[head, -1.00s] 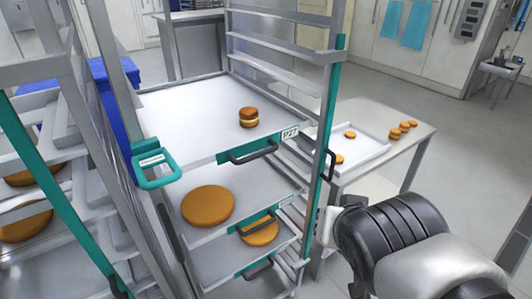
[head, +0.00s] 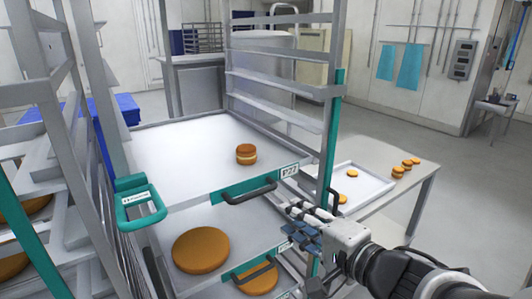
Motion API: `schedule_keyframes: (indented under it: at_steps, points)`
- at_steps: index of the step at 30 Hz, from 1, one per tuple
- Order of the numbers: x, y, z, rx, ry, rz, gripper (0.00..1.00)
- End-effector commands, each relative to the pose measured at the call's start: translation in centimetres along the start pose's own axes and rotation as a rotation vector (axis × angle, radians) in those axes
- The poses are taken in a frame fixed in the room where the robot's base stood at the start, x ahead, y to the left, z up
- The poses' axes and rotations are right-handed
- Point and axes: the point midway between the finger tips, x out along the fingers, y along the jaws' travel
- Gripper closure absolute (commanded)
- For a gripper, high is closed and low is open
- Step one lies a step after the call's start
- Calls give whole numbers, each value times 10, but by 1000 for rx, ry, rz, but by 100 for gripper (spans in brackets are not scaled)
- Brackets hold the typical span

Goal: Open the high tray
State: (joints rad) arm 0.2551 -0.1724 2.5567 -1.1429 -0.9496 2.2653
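The high tray (head: 180,150) is a wide pale tray at the top of the filled levels in a metal rack. It holds one cream-filled round (head: 246,154). Its teal front edge carries a label reading P27 (head: 289,171) and a dark bar handle (head: 248,191). My gripper (head: 296,222) is in front of the rack's right side, to the right of and a little below that handle, apart from it in the picture. Its fingers point left and look spread, with nothing seen between them. Part of the tray below is hidden behind my gripper.
Lower trays hold large brown rounds (head: 201,250). A teal bracket (head: 140,205) is at the rack's left front post, and a teal upright (head: 331,135) at the right. Another rack stands at left. A side table (head: 410,195) with a tray of small rounds stands at right.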

Motion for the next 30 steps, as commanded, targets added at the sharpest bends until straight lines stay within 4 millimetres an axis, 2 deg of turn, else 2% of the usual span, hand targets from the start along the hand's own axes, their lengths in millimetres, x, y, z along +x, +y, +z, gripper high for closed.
schedule_keyframes:
  at_steps: [3, 11, 15, 21, 27, 30]
  points:
    - [17, -2, 2, 3, -4, 9, 68]
    - [45, -3, 1, 3, 0, 10, 68]
    - [79, 4, 2, -6, -1, 4, 68]
    - [121, 4, 0, -5, 1, 4, 68]
    - [150, 3, 0, -3, 3, 4, 68]
    - [157, 2, -1, -3, 4, 4, 68]
